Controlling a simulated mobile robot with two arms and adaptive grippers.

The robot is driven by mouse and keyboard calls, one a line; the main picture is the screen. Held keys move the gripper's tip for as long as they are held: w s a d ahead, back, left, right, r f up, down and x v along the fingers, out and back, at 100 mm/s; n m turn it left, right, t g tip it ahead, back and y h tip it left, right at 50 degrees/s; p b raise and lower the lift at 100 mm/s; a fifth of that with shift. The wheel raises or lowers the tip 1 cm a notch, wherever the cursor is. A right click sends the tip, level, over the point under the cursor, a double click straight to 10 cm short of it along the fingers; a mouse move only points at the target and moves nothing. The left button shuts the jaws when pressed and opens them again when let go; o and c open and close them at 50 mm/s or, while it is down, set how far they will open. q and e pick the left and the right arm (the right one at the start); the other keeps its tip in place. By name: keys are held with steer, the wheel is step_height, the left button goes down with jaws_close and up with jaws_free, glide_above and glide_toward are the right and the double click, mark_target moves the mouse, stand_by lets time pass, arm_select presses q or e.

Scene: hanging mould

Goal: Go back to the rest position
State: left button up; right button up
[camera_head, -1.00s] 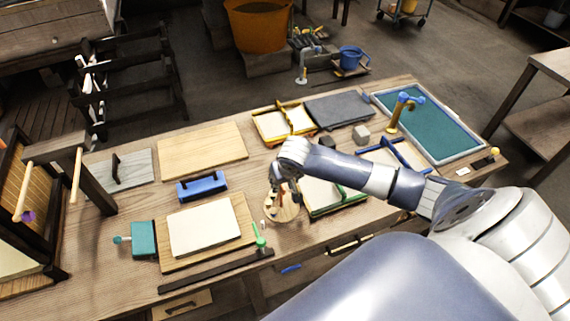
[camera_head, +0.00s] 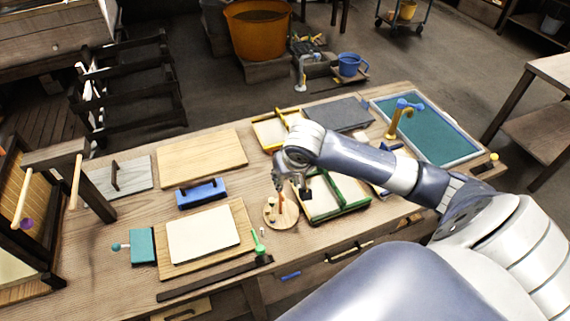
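My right arm comes in from the right, and its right gripper (camera_head: 292,190) hangs over the front middle of the workbench (camera_head: 120,225). Its fingers look spread apart with nothing visible between them. Below it is a round wooden disc (camera_head: 287,220) with small upright pieces on it, one of them orange. The fingers partly cover the disc, and I cannot tell whether they touch anything there. My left gripper is not in view.
A green-edged mould frame (camera_head: 352,207) lies right beside the gripper. A pale sheet on a board (camera_head: 247,225) and a blue block (camera_head: 202,192) lie to the left. A teal tray (camera_head: 432,140) with a yellow tap is at the right. A wooden stand (camera_head: 90,190) rises at the left edge.

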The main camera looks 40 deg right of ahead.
steer(key=s+a+f+n+y, duration=0.2)
steer(key=s+a+f+n, duration=0.15)
steer(key=s+a, duration=0.35)
steer(key=s+a+f+n+g, duration=0.1)
steer(key=s+a, duration=0.1)
steer(key=s, duration=0.5)
steer(key=s+a+f, duration=0.1)
steer(key=s+f, duration=0.1)
steer(key=s, duration=0.5)
step_height(320, 180, down, 32)
steer(key=s+g+b, duration=0.1)
steer(key=b, duration=0.5)
steer(key=s+d+f+b, duration=0.1)
steer(key=s+f+b, duration=0.2)
steer(key=s+f, duration=0.5)
steer(key=s+d+f+g+b, duration=0.1)
steer(key=s+f+b, duration=0.1)
steer(key=s+f, duration=0.7)
step_height(320, 180, down, 4)
steer(key=shift+s+d+f+n+h+b, duration=0.15)
steer(key=shift+d+f+n+h+b, duration=0.15)
steer(key=shift+n+h+b, duration=0.1)
